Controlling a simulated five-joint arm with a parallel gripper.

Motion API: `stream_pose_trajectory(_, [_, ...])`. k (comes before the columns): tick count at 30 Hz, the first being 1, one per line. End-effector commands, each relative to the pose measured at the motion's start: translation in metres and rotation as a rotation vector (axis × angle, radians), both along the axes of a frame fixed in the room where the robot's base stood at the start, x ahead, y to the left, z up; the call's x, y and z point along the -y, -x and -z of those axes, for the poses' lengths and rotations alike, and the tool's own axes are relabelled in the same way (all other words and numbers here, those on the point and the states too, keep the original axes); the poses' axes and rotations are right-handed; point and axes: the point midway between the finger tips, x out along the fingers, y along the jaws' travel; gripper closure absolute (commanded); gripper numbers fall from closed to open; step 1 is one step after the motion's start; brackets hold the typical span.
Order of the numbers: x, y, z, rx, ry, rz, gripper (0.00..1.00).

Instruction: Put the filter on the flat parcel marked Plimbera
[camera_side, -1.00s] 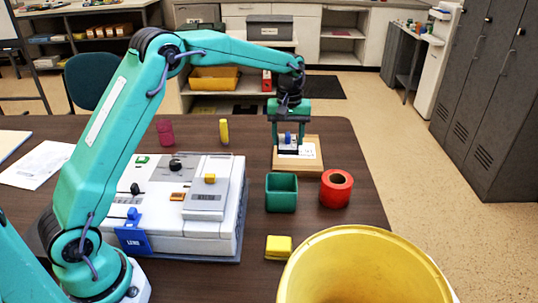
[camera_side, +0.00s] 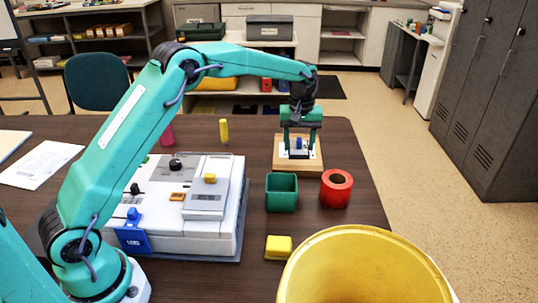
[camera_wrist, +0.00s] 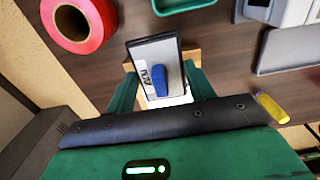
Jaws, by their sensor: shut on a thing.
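The filter (camera_side: 298,153) is a small grey-and-dark slab with a blue grip and a lettered label. In the wrist view, the filter (camera_wrist: 148,49) sits between the green fingers of my gripper (camera_wrist: 160,83), which is shut on its blue grip. In the side view, my gripper (camera_side: 301,150) holds it over the flat tan parcel (camera_side: 298,172), which has a white label. I cannot tell whether the filter touches the parcel. The parcel (camera_wrist: 191,55) is mostly hidden under the filter and gripper in the wrist view, and its marking is not readable.
A green open box (camera_side: 282,193) and a red ring (camera_side: 336,189) stand in front of the parcel. A yellow block (camera_side: 278,247), a large yellow bin (camera_side: 365,270), a white machine (camera_side: 175,225) and a yellow cylinder (camera_side: 224,131) are nearby. The table's right edge is close.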

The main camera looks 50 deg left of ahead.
Motion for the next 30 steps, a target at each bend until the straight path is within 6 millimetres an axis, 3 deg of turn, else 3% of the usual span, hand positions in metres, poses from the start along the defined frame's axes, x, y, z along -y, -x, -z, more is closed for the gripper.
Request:
stream_pose_trajectory(6, [-0.034, -0.016, 0.023, -0.001, 0.000, -0.003, 0.75])
stream_pose_trajectory(12, [-0.055, -0.026, 0.037, 0.000, 0.000, -0.001, 0.75])
stream_pose_trajectory(23, [-0.062, -0.029, 0.043, 0.000, 0.000, 0.000, 0.75])
stream_pose_trajectory(30, [-0.062, -0.028, 0.066, -0.003, 0.000, 0.000, 0.75])
